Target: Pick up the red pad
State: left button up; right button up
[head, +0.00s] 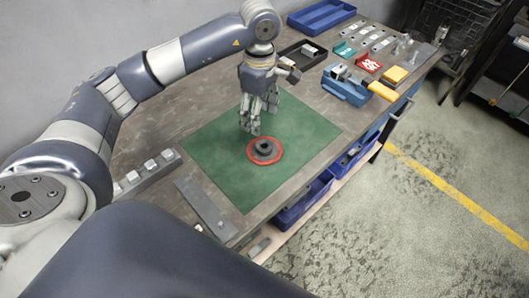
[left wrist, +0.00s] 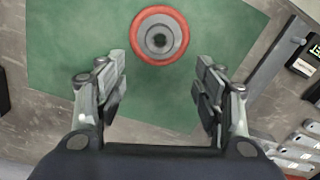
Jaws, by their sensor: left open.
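The red pad (head: 252,154) is a round disc lying on the green mat (head: 225,165). A dark grey round part with a hole (head: 265,149) sits on its middle, so only a red ring shows. In the left wrist view the red pad (left wrist: 160,61) is at the top centre, with the grey part (left wrist: 159,41) inside its ring. My left gripper (head: 250,131) points down above the mat, just behind the pad in the head view. Its fingers (left wrist: 160,68) are spread wide with nothing between them. My right gripper is not in view.
A metal bar with blocks (head: 147,174) and a flat plate (head: 205,207) lie at left. The mat around the pad is clear.

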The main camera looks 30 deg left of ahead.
aim_at(263, 144)
pick_arm(q)
notch_tip(263, 144, down, 5)
jog(key=shift+s+r+p, duration=0.1)
jog(key=shift+r+p, duration=0.05)
jog(key=shift+p, duration=0.45)
jog(key=shift+d+f, duration=0.1)
jog(key=shift+f, duration=0.45)
jog(key=f, duration=0.1)
jog(key=f+p, duration=0.1)
jog(key=f, duration=0.1)
jog(key=f+p, duration=0.1)
jog(key=shift+d+f, duration=0.15)
jog(key=shift+d, duration=0.25)
jog(key=shift+f, duration=0.35)
jog(key=c, duration=1.2)
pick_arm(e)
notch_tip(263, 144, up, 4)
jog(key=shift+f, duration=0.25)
